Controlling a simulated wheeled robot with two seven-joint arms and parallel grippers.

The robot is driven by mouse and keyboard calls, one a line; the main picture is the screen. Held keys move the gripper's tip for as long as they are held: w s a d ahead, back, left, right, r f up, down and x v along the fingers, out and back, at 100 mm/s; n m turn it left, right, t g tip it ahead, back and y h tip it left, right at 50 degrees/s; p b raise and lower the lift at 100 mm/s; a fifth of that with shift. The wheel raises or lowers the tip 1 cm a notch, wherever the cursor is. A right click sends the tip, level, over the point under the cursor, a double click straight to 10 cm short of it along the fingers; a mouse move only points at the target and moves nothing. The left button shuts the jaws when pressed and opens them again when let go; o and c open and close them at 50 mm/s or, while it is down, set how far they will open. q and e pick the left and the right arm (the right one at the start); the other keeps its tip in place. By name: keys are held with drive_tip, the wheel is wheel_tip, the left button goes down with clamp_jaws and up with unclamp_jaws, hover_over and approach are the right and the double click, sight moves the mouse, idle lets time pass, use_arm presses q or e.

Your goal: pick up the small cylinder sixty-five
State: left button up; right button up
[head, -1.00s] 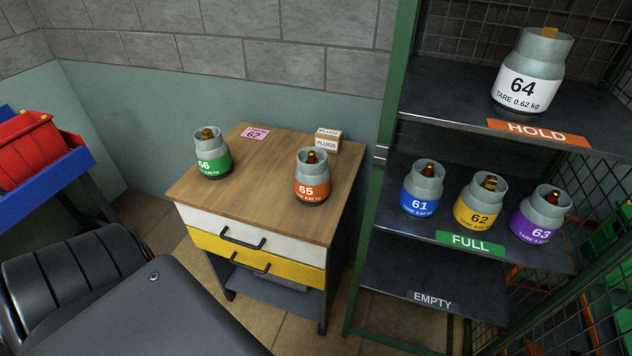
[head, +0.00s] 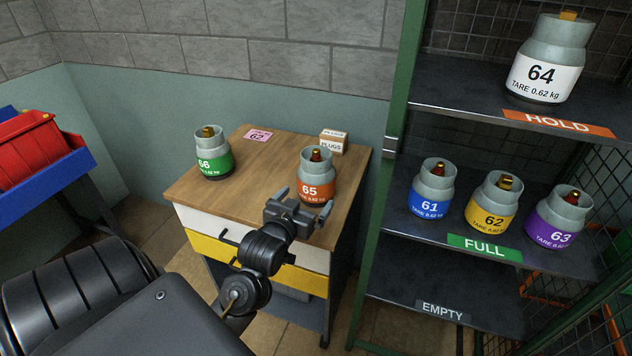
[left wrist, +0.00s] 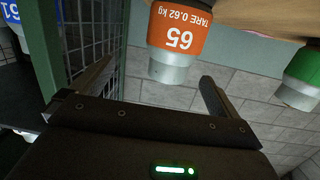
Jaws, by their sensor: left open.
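The small grey cylinder sixty-five (head: 316,187), with an orange band and a dark red valve, stands upright on the wooden top of a drawer cabinet (head: 250,205), near its right front. My left gripper (head: 302,204) is open and empty, just in front of the cylinder at the cabinet's front edge. In the left wrist view, cylinder sixty-five (left wrist: 180,40) appears upside down, ahead of the spread fingers (left wrist: 152,85); it is not gripped. My right gripper is not in view.
Green-banded cylinder 66 (head: 213,158), a pink note (head: 258,135) and a plugs box (head: 333,142) share the top. A green-framed rack at right holds cylinders 61 (head: 433,187), 62 (head: 494,202), 63 (head: 560,217) and 64 (head: 548,62). A red bin (head: 28,148) is at left.

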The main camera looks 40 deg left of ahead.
use_arm(q)
drive_tip(key=t+y, duration=0.1)
approach(311, 164)
drive_tip(key=w, duration=0.2)
drive_tip(key=shift+n, duration=0.4)
drive_tip(key=p+x, duration=0.1)
drive_tip(key=x, duration=0.4)
drive_tip(key=shift+w+a, duration=0.15)
drive_tip(key=shift+a, duration=0.1)
drive_tip(key=shift+a+p+x, duration=0.2)
drive_tip(key=shift+p+x, duration=0.6)
drive_tip(key=shift+x, duration=1.85)
drive_tip(key=shift+c, duration=0.3)
drive_tip(key=c, duration=1.9)
